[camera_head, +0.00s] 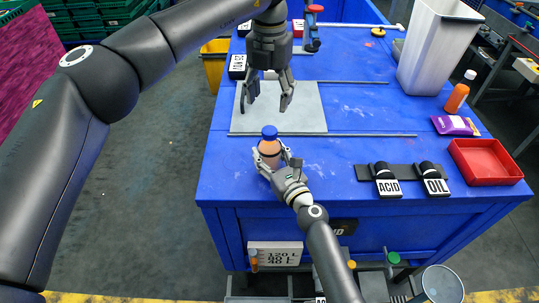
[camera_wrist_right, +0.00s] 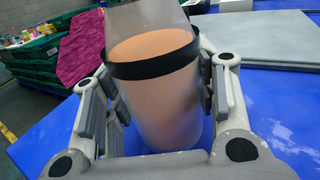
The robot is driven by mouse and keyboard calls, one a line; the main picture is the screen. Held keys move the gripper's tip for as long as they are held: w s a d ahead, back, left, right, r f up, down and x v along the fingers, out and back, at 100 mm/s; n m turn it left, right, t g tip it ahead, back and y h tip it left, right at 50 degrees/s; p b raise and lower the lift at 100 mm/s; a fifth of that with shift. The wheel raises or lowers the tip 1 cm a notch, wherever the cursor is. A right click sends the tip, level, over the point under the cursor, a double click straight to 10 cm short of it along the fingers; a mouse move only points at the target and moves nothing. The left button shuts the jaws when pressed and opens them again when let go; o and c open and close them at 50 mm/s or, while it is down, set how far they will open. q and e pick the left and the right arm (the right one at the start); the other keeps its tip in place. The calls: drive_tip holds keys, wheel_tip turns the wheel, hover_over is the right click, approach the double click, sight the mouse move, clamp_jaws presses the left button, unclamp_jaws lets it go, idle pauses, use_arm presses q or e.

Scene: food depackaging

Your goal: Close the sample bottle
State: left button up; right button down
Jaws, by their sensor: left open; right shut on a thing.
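The sample bottle (camera_head: 269,150), with orange contents, stands upright near the front left of the blue table. A blue cap (camera_head: 269,132) sits on its top; whether it is tightened I cannot tell. My right gripper (camera_head: 272,160) is shut on the bottle's body from the front. In the right wrist view the bottle (camera_wrist_right: 165,105) is between the fingers, with a dark band around it; its top is cut off by the frame. My left gripper (camera_head: 265,105) is open, empty and pointing down, above and behind the cap, apart from it.
A grey plate (camera_head: 308,118) lies behind the bottle. Thin rails cross the table. To the right are ACID (camera_head: 388,187) and OIL (camera_head: 435,186) labelled holders, a red tray (camera_head: 500,178), a purple packet (camera_head: 455,125), an orange bottle (camera_head: 457,97) and a white bin (camera_head: 428,60).

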drive_tip(key=c, duration=0.5)
unclamp_jaws()
use_arm(q)
wheel_tip(320, 180, up, 2)
use_arm(e)
drive_tip(key=shift+s, duration=0.1)
drive_tip(key=v, duration=1.1)
drive_tip(key=shift+s+d, duration=0.2)
drive_tip(key=shift+s, duration=0.15)
